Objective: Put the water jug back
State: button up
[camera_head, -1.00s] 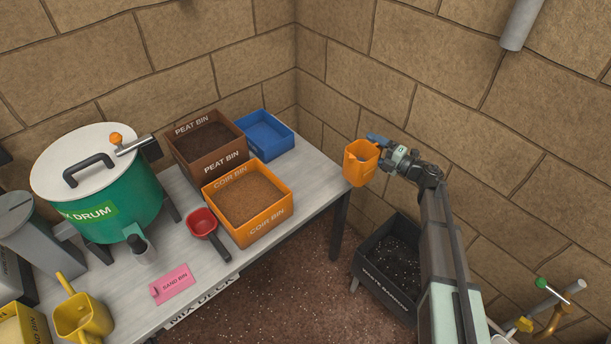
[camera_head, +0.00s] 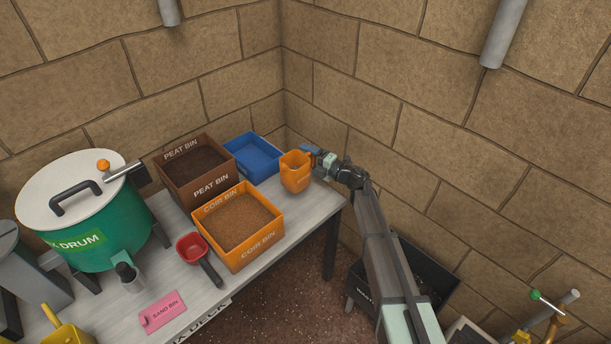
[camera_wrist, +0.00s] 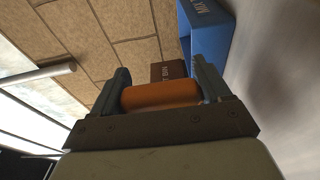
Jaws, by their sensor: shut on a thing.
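The water jug appears to be the orange jug (camera_head: 295,173), upright at the right end of the table, near the blue bin. My gripper (camera_head: 318,160) reaches in from the right and is shut on the jug's right side. In the wrist view the jug's orange part (camera_wrist: 160,95) lies between the two fingers. I cannot tell whether the jug's base touches the table or hangs just above it.
The blue bin (camera_head: 254,158) stands behind and left of the jug, beside the brown peat bin (camera_head: 194,172). The orange coir bin (camera_head: 238,226) is left and in front. A red scoop (camera_head: 193,248) and a green drum (camera_head: 92,212) are further left. A block wall rises close behind.

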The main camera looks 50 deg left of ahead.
jog(key=shift+f, duration=3.2)
jog(key=o, duration=1.1)
jog(key=shift+f, duration=0.15)
jog(key=shift+d, duration=0.2)
jog(key=v, duration=1.1)
jog(key=shift+w+d, duration=0.1)
jog(key=shift+d, duration=0.25)
